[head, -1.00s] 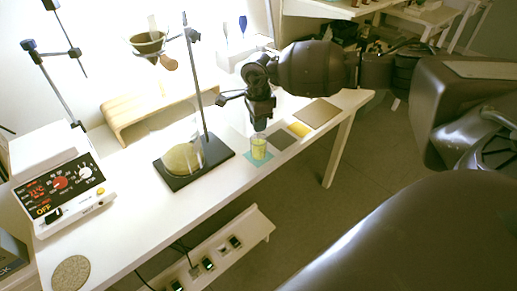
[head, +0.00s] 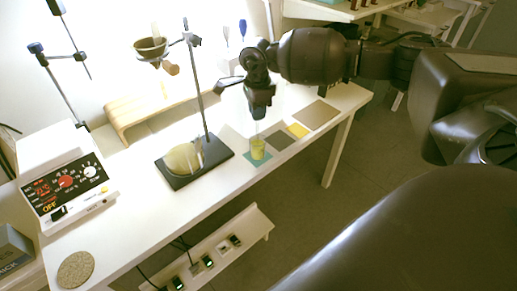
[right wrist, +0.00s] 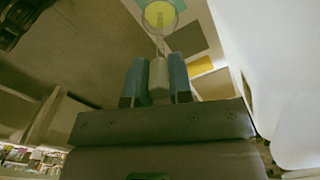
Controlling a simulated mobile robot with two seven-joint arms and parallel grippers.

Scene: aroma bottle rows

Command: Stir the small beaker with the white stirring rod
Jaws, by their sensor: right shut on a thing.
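The small beaker (head: 258,150) holds yellow-green liquid and stands on a teal square mat (head: 250,160) near the table's front edge. It also shows at the top of the right wrist view (right wrist: 160,14). My right gripper (head: 258,115) is above the beaker, pointing down. Its blue fingers (right wrist: 157,80) are shut on the pale handle of the white stirring rod (right wrist: 158,78). The thin rod runs from the fingers toward the beaker and overlaps its mouth. I cannot tell how deep its tip sits. My left gripper is not in view.
A black-based stand (head: 207,160) with a round yellowish flask (head: 183,158) is left of the beaker. Grey (head: 281,140), yellow (head: 298,130) and tan squares (head: 316,115) lie to its right. A hotplate-like device (head: 65,185) and round cork mat (head: 75,269) are at left.

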